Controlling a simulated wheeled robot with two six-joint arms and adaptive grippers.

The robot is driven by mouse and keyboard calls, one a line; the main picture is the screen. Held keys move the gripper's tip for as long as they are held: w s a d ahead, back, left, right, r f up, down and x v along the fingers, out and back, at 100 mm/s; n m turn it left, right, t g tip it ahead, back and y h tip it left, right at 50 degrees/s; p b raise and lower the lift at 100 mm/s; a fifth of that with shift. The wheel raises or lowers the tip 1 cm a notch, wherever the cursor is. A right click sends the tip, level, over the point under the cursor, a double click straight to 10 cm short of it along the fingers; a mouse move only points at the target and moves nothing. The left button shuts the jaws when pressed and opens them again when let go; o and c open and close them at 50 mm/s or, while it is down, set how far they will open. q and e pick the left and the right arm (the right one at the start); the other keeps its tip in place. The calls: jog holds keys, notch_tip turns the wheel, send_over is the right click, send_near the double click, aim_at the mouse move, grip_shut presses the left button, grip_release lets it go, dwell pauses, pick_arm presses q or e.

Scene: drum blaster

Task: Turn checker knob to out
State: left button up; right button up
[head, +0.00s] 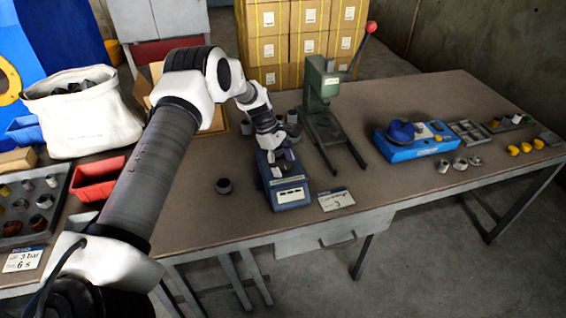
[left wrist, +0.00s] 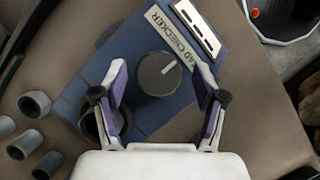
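The blue checker box (head: 290,200) stands near the front edge of the table in the head view. In the left wrist view the checker (left wrist: 130,40) carries a label ending in "AD CHECKER" and a dark round knob (left wrist: 158,75). The knob's pale pointer line points to the upper right of that picture. My left gripper (head: 276,150) is over the checker. In the left wrist view the left gripper (left wrist: 161,70) is open, with one purple-padded finger on each side of the knob and visible gaps between. My right gripper is not in view.
The green press (head: 322,100) stands behind on the right. Several grey cylinders, including one (left wrist: 34,104), lie beside the checker. The table right of the press has clear space.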

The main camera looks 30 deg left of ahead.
pick_arm(q)
jog(key=v, duration=1.2)
